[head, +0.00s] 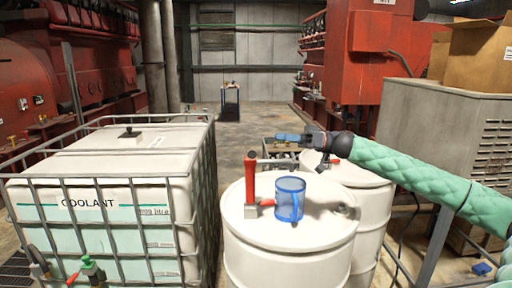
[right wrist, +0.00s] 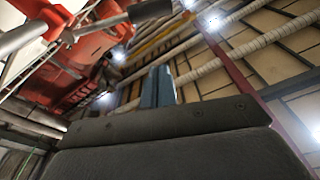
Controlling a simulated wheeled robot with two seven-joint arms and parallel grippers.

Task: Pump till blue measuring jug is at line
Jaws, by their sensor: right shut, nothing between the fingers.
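The blue measuring jug (head: 290,198) stands upright on the white drum (head: 290,250), just right of the red hand pump (head: 251,180). It is translucent; I cannot make out its line or the level inside. The pump's short red spout (head: 266,202) points toward the jug. A grey lever (head: 275,162) runs right from the pump's top. My right gripper (head: 279,137) is shut and empty, above and apparently behind the lever, its blue fingers pointing left. Its closed fingers also show in the right wrist view (right wrist: 158,87). My left gripper is out of view.
A caged white coolant tank (head: 110,205) fills the left side. A second white drum (head: 365,200) stands behind the first, under my right arm. A grey cabinet (head: 440,120) and cardboard boxes (head: 480,50) are at right. The aisle behind is open.

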